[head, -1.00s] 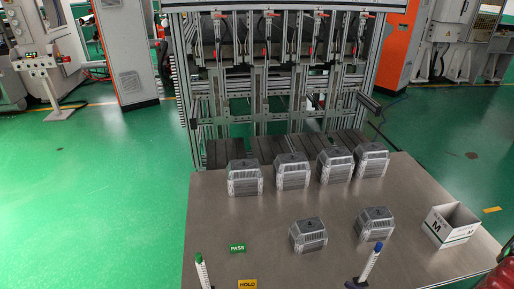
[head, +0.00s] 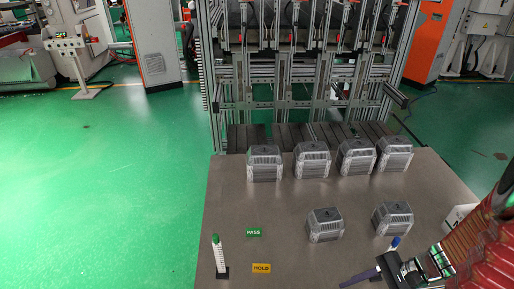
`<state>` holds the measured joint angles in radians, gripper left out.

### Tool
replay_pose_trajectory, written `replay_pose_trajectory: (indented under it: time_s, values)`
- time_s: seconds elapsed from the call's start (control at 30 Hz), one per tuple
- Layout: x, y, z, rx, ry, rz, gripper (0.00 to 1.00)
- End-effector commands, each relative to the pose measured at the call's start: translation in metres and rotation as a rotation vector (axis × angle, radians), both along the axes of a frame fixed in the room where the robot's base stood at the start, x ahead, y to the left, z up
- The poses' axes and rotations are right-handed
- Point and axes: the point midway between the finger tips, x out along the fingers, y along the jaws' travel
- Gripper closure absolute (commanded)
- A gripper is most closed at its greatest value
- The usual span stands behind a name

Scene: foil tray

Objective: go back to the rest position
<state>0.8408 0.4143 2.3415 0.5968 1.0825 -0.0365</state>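My gripper (head: 392,268) is at the lower right, on the end of my red arm, over the front right of the grey table (head: 285,210). A dark bar reaches left from it, and I cannot make out two separate fingertips. A blue-capped white post (head: 394,243) shows just behind the gripper, its lower part hidden. I cannot tell whether the gripper touches it or is open or shut.
Several grey ribbed housings (head: 325,226) stand on the table, most in a back row. A green-capped post (head: 217,255), a PASS label (head: 254,232) and a HOLD label (head: 262,268) are at front left. My arm partly hides a white box (head: 456,216). A metal frame (head: 300,95) stands behind.

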Motion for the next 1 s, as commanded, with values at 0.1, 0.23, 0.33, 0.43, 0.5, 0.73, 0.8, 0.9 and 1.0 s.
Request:
replay_pose_trajectory:
  time_s: [0.1,0.23,0.33,0.43,0.5,0.73,0.8,0.9,1.0]
  values:
    - [-0.002,0.001,0.013,-0.091,-0.028,0.1,0.58]
    - [-0.003,0.001,0.027,-0.184,-0.059,0.202,0.58]
    - [-0.003,0.001,0.038,-0.254,-0.087,0.278,0.58]
    - [-0.003,0.0,0.049,-0.326,-0.118,0.351,0.58]
    - [-0.002,0.001,0.058,-0.372,-0.14,0.401,0.58]
    - [0.003,0.003,0.087,-0.527,-0.227,0.554,0.58]
    - [0.005,0.005,0.097,-0.572,-0.256,0.598,0.58]
    - [0.008,0.008,0.111,-0.636,-0.299,0.658,0.58]
    - [0.01,0.012,0.125,-0.697,-0.346,0.715,0.58]
